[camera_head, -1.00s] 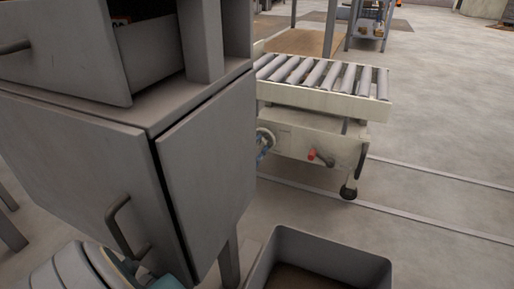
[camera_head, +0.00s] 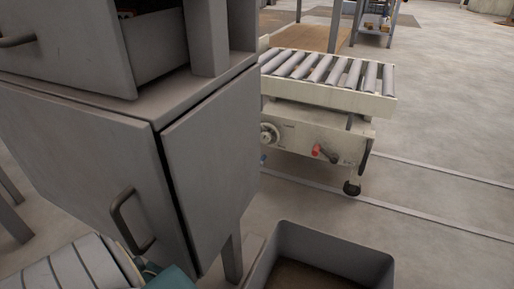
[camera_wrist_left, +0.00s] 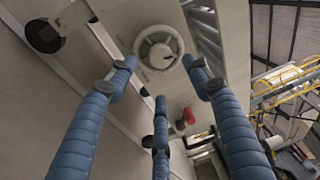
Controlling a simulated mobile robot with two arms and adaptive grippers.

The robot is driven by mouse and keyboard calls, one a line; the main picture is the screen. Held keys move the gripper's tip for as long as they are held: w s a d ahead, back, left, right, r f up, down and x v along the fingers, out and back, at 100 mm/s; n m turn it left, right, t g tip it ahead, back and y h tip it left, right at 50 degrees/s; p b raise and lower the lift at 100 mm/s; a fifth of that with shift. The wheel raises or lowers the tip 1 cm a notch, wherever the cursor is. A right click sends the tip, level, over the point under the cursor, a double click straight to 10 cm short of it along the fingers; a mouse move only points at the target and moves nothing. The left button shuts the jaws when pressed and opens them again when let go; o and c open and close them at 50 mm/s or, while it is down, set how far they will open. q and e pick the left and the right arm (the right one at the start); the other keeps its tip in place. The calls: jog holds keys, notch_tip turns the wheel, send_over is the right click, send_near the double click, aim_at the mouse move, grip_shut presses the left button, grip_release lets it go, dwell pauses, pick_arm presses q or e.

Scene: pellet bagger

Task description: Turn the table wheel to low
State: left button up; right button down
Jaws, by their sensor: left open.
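The table wheel (camera_head: 270,133) is a pale round handwheel on the side panel of the roller table (camera_head: 325,125), just right of the grey cabinet. It also shows in the left wrist view (camera_wrist_left: 159,48), with a dark mark on its hub. My left gripper (camera_wrist_left: 160,72) has its blue ribbed fingers spread open and empty, facing the wheel. Two fingertips flank the wheel's lower rim in the picture and the third is below it; contact cannot be told. In the head view only a small blue bit of it shows below the wheel; the cabinet hides the rest.
The grey cabinet (camera_head: 210,165) with a handled door fills the left and stands close to the wheel. A red-knobbed lever (camera_head: 317,150) sits right of the wheel. An open grey bin (camera_head: 335,247) stands in front. The floor to the right is free.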

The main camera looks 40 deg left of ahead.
aim_at(264, 139)
pick_arm(q)
jog(key=shift+s+d, duration=0.1)
jog(key=shift+s, duration=0.3)
jog(key=w+m, duration=0.2)
jog(key=m, duration=0.3)
jog(key=w+m+g+y, duration=0.1)
jog(key=w+m, duration=0.1)
jog(key=m, duration=0.2)
jog(key=w+a+m+y, duration=0.1)
jog(key=w+m, duration=0.1)
jog(key=m, duration=0.3)
jog(key=shift+w+r+m+g, duration=0.3)
jog(key=shift+r, duration=0.05)
jog(key=shift+w+a+r+b, duration=0.15)
jog(key=shift+w+b, duration=0.35)
jog(key=shift+w, duration=0.05)
